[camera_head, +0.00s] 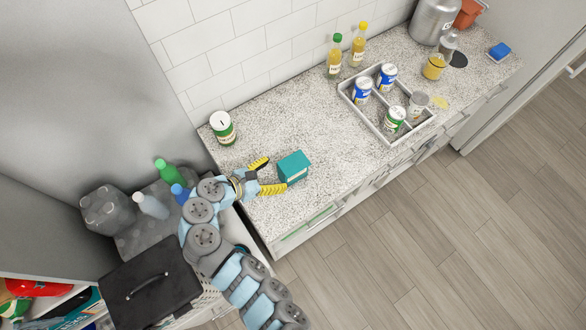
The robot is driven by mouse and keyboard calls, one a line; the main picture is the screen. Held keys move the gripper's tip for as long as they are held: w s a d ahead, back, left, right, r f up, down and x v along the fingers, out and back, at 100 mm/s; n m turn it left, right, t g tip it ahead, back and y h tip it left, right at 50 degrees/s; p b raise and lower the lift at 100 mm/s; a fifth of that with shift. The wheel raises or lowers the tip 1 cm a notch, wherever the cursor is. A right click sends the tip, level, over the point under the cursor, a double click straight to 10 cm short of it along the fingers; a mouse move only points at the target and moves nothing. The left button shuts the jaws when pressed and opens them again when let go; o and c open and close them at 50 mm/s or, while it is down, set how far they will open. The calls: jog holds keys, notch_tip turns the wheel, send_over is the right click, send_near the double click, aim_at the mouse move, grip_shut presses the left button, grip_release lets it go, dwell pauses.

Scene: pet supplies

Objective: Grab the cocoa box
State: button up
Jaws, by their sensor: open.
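A teal box (293,168), which I take to be the cocoa box, stands on the speckled countertop (330,128) near its front left part. I cannot read its label. My gripper (269,176) is open, with two yellow fingers pointing right toward the box. The upper finger ends just left of the box's far side. The lower finger reaches the box's near left corner. From this angle I cannot tell whether either finger touches the box. Nothing is held between the fingers.
A green can (223,129) stands at the counter's left end. A grey divided tray (372,119) with several cans sits to the right. Two bottles (346,52) stand by the tiled wall. The counter around the box is mostly clear. Its front edge is close.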

aim_at(293, 168)
jog(key=shift+p+x, duration=0.45)
jog(key=shift+x, duration=3.55)
jog(key=c, duration=1.4)
